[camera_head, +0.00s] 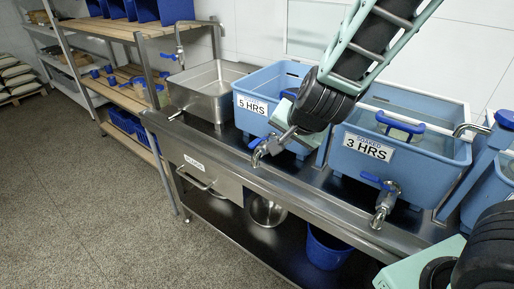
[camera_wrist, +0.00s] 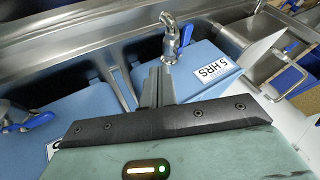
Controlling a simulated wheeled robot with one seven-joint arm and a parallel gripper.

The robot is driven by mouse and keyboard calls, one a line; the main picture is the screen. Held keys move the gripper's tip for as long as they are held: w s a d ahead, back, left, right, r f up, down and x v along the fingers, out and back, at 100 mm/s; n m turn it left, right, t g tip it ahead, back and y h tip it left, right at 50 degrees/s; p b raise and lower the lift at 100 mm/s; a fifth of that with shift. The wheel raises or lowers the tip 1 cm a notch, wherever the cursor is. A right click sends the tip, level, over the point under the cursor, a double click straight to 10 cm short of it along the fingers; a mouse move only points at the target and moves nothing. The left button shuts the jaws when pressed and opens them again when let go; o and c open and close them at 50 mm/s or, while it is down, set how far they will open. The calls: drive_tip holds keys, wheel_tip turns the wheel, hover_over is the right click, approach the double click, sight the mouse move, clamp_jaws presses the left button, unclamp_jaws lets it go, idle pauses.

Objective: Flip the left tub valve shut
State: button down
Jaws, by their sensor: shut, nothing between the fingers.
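The left tub (camera_head: 262,88) is blue and labelled "5 HRS"; its label (camera_wrist: 212,68) shows in the wrist view. Its metal valve (camera_head: 261,152) sticks out of the front near the bottom. In the wrist view the valve (camera_wrist: 170,40) lies just beyond the fingertips, with a blue lever (camera_wrist: 186,35) on its right side. My gripper (camera_head: 274,147) is shut and empty, with its fingers beside the valve; it also shows in the wrist view (camera_wrist: 158,68). I cannot tell whether the fingers touch the valve or lever. My wrist hides part of the tub in the head view.
The right tub (camera_head: 420,140), labelled "3 HRS", has its own valve (camera_head: 384,203) with a blue lever (camera_head: 376,181). A steel sink (camera_head: 205,82) stands left of the tubs. A blue bucket (camera_head: 327,249) and a metal bowl (camera_head: 266,211) sit below. The floor in front is clear.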

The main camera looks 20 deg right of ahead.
sight(255, 143)
drive_tip(key=shift+w+a+f+b, duration=0.2)
drive_tip(key=shift+w+a+f, duration=0.25)
drive_tip(key=shift+w+f, duration=0.95)
drive_tip(key=shift+w+a+f+b, duration=0.25)
drive_tip(key=shift+w+a+f, duration=0.15)
drive_tip(key=shift+w+f, duration=1.05)
drive_tip(key=shift+w+a+f+b, duration=0.2)
drive_tip(key=shift+w+a+f, duration=0.25)
drive_tip(key=shift+w+f, duration=0.95)
drive_tip(key=shift+w+r, duration=0.3)
